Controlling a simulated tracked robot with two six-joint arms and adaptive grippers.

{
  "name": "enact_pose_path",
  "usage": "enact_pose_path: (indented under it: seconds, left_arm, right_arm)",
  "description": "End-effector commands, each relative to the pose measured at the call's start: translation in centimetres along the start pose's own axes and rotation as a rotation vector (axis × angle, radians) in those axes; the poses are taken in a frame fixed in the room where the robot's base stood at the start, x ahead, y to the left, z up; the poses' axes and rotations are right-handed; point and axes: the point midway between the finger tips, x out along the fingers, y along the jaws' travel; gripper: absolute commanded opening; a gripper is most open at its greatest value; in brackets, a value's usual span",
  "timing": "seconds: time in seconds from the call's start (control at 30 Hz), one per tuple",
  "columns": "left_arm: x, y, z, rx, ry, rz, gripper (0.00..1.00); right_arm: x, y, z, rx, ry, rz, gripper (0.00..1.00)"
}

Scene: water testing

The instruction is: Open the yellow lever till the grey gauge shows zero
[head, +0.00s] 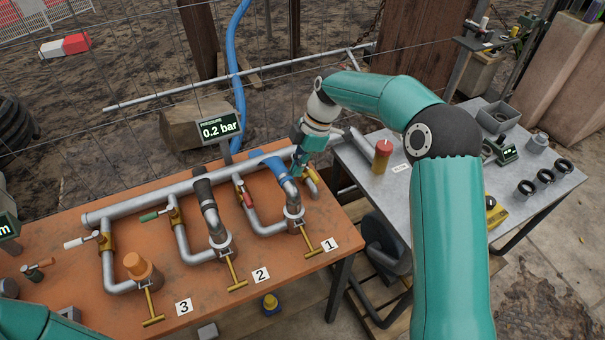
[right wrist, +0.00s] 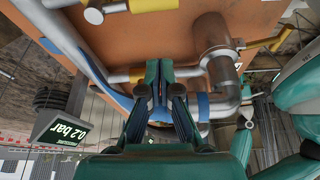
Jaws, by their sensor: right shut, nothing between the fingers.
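The dark pressure display (head: 220,127) stands behind the pipes and reads 0.2 bar. It also shows upside down in the right wrist view (right wrist: 62,130). The yellow lever (head: 312,178) is on the rightmost pipe branch, beside the blue-wrapped pipe, and my right gripper partly hides it. My right gripper (head: 299,168) points down there, close to the lever and shut with nothing in it. In the right wrist view its fingers (right wrist: 159,74) are together over the pipe and valve; whether they touch the lever I cannot tell. My left gripper is out of view.
Red (head: 247,195), green (head: 155,215) and white (head: 80,242) levers sit on the other branches. Yellow T-bars labelled 1, 2 and 3 stick out toward the front of the orange table (head: 200,311). A grey table (head: 420,190) with a red-topped cylinder (head: 382,156) stands right.

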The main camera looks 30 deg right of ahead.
Motion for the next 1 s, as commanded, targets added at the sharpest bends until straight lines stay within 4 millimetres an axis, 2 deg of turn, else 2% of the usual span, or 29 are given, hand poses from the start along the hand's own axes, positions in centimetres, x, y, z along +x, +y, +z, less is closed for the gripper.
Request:
enact_pose_path:
  seconds: [0.03, 0.2, 0.4, 1.0]
  left_arm:
    - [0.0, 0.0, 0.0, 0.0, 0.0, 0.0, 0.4]
    - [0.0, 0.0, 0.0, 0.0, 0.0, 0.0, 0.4]
    - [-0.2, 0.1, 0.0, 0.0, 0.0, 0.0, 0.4]
    - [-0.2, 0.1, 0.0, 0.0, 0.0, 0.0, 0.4]
  right_arm:
    - [-1.2, 0.1, 0.0, 0.0, 0.0, 0.003, 0.0]
    - [-4.5, 0.2, 0.0, 0.0, 0.0, 0.001, 0.0]
    - [-6.8, 0.2, 0.0, 0.001, 0.001, -0.002, 0.0]
    - [-7.3, 0.1, 0.2, 0.003, 0.001, -0.003, 0.0]
